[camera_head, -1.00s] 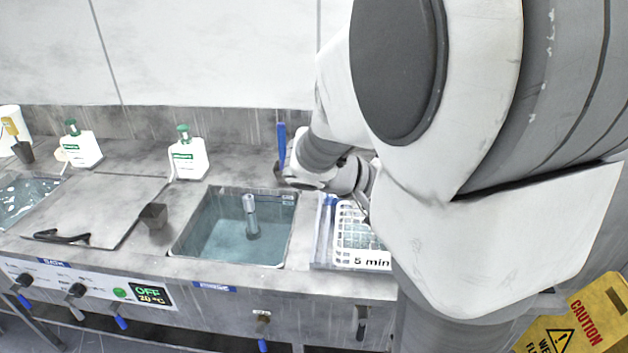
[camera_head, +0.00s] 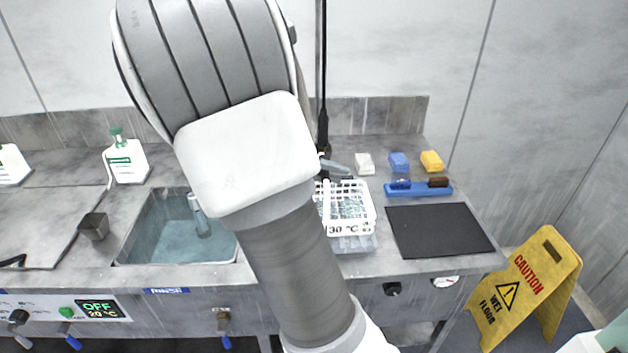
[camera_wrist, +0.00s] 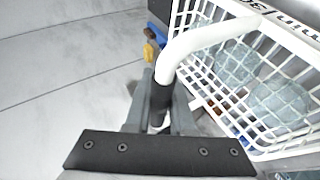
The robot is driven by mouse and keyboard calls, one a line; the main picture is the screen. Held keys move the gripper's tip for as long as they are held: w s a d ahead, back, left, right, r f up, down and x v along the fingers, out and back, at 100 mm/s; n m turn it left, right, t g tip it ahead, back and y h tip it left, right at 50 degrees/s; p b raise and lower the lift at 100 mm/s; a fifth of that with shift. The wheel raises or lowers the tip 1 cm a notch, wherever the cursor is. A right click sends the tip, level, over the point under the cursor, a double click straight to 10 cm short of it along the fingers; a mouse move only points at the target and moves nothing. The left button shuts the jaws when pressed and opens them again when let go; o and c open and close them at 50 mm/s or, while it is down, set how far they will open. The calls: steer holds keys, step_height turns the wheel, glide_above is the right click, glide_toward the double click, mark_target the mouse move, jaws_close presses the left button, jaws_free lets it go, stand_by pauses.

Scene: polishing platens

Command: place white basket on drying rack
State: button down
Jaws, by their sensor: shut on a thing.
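The white basket (camera_head: 346,208) is an open wire-like basket marked "30 °C", right of my arm in the head view. It also fills the upper right of the wrist view (camera_wrist: 256,146), with several pale, glassy pieces inside. My gripper (camera_wrist: 160,104) is shut on the black part of the basket's white curved handle. In the head view my arm hides most of the gripper. A grey, see-through tray or rack (camera_head: 354,244) shows just below the basket. I cannot tell whether it is the drying rack, or whether the basket touches it.
A water-filled sink (camera_head: 170,235) lies left of my arm. A black mat (camera_head: 438,230) lies to the right. A blue-based brush (camera_head: 418,189) and white (camera_head: 365,164), blue (camera_head: 398,162) and yellow (camera_head: 431,161) blocks are behind it. A yellow caution sign (camera_head: 528,288) stands beyond the counter's right end.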

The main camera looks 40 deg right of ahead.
steer(key=w, duration=0.1)
steer(key=w+f, duration=0.1)
steer(key=w, duration=0.1)
steer(key=shift+d+f, duration=0.35)
steer(key=shift+d, duration=0.05)
steer(key=shift+f, duration=2.15)
steer(key=c, duration=0.8)
jaws_free()
steer(key=shift+o, duration=0.2)
